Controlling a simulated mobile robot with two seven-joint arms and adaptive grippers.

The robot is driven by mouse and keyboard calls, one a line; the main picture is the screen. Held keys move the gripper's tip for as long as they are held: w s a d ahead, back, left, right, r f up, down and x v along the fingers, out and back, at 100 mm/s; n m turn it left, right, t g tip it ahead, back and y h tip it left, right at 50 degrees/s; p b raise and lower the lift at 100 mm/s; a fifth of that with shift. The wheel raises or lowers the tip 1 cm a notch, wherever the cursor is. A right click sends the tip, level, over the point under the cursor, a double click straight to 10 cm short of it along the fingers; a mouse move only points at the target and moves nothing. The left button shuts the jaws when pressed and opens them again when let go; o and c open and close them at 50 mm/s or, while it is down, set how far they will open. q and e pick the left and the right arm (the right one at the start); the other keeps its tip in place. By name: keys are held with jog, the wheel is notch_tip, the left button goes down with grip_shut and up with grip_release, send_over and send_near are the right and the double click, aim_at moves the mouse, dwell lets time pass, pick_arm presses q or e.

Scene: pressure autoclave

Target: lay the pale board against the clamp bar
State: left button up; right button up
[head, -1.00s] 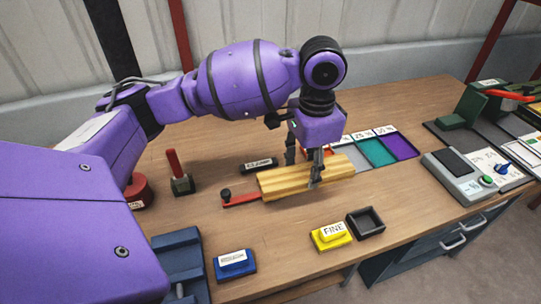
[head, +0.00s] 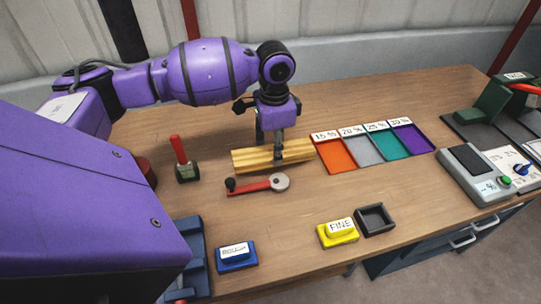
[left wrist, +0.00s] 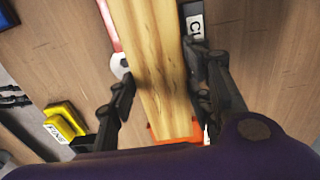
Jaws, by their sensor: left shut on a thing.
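The pale board (head: 245,160), a long yellowish wooden piece, is in my left gripper (head: 278,150), which is shut on it across its width. In the left wrist view the board (left wrist: 152,45) runs lengthwise between the two fingers (left wrist: 160,75). The clamp bar (left wrist: 194,22), black with a white label partly reading "CL", lies just right of the board's far part in that view. In the head view the bar is hidden behind the board. I cannot tell whether board and bar touch. My right gripper is not in view.
A red crank with a grey disc (head: 279,182) lies just in front of the board. A red-handled switch (head: 183,162) stands to its left. Coloured trays (head: 338,155) lie to its right. Blue (head: 236,257) and yellow (head: 338,234) labelled blocks are near the front edge.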

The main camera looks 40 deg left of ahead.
aim_at(270, 148)
pick_arm(q)
jog(key=shift+a+f, duration=0.4)
jog(key=shift+w+a+f, duration=0.1)
jog(key=shift+a+f, duration=0.05)
jog(key=shift+f, duration=0.75)
jog(key=shift+a+f, duration=0.1)
jog(key=shift+f, duration=0.8)
jog(key=shift+f, duration=0.15)
jog(key=o, duration=1.3)
notch_tip(270, 148, up, 12)
jog(key=shift+r, duration=0.15)
